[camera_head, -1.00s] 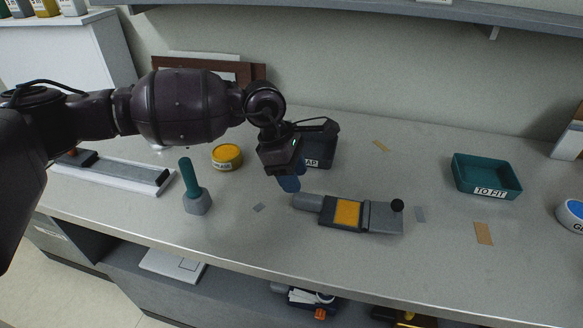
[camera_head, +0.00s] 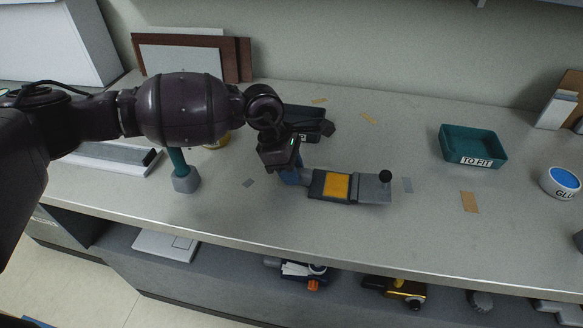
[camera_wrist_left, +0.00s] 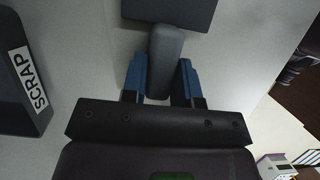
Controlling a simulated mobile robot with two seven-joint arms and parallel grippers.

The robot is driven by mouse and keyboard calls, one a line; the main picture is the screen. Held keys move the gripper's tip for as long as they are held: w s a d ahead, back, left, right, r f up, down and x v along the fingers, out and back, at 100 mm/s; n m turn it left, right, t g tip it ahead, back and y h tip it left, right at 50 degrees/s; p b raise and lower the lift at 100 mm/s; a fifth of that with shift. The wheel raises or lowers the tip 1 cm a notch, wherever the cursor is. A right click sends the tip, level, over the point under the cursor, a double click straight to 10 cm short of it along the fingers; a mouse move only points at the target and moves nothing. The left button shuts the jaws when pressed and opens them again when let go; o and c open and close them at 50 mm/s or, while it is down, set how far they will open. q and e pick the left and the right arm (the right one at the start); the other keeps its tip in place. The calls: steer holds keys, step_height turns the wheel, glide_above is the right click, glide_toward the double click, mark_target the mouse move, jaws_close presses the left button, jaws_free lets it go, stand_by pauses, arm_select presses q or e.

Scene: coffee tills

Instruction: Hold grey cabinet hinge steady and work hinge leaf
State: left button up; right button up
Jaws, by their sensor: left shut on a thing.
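The grey cabinet hinge (camera_head: 336,186) lies on the bench, with an orange patch on its dark plate, a grey leaf (camera_head: 372,189) on the right and a black knob (camera_head: 386,176) at the leaf's far end. My left gripper (camera_head: 294,176) is shut on the rounded grey grip at the hinge's left end. In the left wrist view, the blue fingers (camera_wrist_left: 163,80) stand on both sides of this grey grip (camera_wrist_left: 165,50), and part of the dark plate (camera_wrist_left: 170,10) shows beyond. The leaf is out of the wrist view. My right gripper is not in view.
A dark SCRAP bin (camera_head: 306,118) stands just behind my left gripper; it also shows in the wrist view (camera_wrist_left: 18,100). A teal-handled tool (camera_head: 184,178) stands upright to the left. A TO FIT tray (camera_head: 473,146) and a GLUE tub (camera_head: 560,182) are at right. The bench right of the hinge is mostly clear.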

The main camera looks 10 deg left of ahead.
arm_select(q)
jaws_close()
stand_by(1.0)
steer(key=o, duration=0.6)
jaws_free()
jaws_close()
stand_by(0.6)
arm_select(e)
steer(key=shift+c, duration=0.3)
